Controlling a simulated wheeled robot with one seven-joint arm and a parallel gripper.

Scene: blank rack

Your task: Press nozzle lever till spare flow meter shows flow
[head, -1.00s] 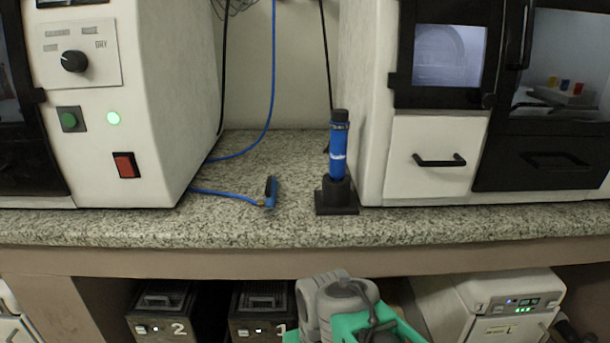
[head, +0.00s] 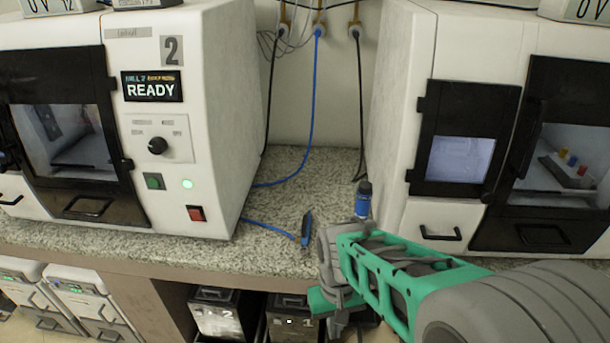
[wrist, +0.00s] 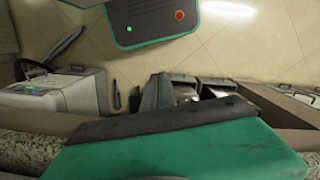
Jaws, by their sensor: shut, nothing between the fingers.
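A small dark blue nozzle with a lever (head: 306,229) sits at the end of a blue hose (head: 270,227) on the speckled counter, left of my arm. A blue cylinder with a black cap (head: 363,200) stands at the right. It may be the flow meter; no reading shows, and its lower part is hidden behind my arm. My gripper (head: 325,300) is in front of the counter edge, below and right of the nozzle and apart from it. In the wrist view my gripper (wrist: 160,115) points toward the floor, shut and empty.
A white mill (head: 152,89) marked 2, showing READY, stands left. Another white machine (head: 402,150) with dark doors stands right. Two dark boxes (head: 215,318) and white units (head: 90,300) are under the counter. The counter (head: 285,165) between the machines is mostly clear.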

